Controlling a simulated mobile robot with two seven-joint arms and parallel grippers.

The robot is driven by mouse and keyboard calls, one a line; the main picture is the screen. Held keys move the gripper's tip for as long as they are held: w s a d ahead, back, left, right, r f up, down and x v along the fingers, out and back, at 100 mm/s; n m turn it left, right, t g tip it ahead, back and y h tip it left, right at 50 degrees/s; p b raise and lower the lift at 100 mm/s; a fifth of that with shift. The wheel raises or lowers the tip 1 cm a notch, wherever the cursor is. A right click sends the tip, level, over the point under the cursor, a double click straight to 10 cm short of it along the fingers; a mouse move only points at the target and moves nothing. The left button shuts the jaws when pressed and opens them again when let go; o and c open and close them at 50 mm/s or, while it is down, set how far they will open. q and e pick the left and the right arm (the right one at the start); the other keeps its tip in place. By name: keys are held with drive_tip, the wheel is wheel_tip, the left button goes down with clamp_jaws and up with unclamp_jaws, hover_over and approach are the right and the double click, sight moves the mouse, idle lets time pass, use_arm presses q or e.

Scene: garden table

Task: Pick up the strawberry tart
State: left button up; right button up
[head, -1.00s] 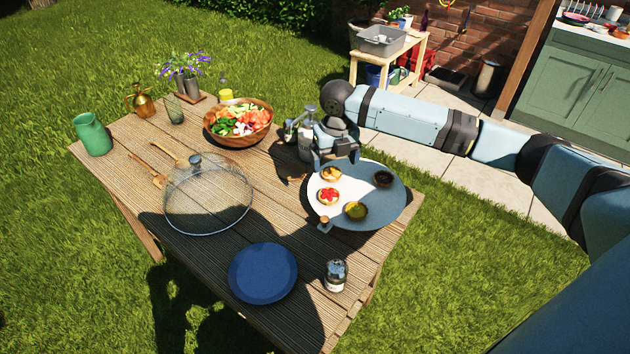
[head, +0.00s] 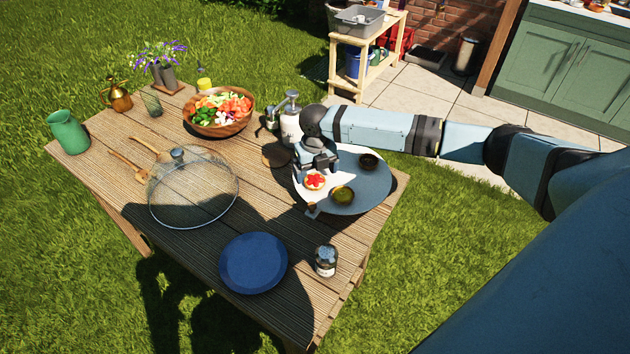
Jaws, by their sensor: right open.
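The strawberry tart (head: 315,182) is a small round tart with a red top. It lies on the left part of the round serving plate (head: 372,195), near the table's right edge. A yellow-green tart (head: 342,195) and a dark tart (head: 369,161) share the plate. My right gripper (head: 318,167) is open, pointing down just behind and above the strawberry tart, which it does not hold. I cannot tell the exact gap between them. My left gripper is not in view.
Behind the gripper stand a pump bottle (head: 291,122) and a salad bowl (head: 219,113). A mesh dome (head: 193,190) lies to the left. A blue plate (head: 253,262) and a jar (head: 326,261) are in front. Bare planks lie between the dome and the serving plate.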

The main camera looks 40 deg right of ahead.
sight(315, 179)
wheel_tip(315, 179, down, 3)
drive_tip(key=shift+f, duration=0.1)
drive_tip(key=c, duration=1)
drive_tip(key=shift+r, duration=0.2)
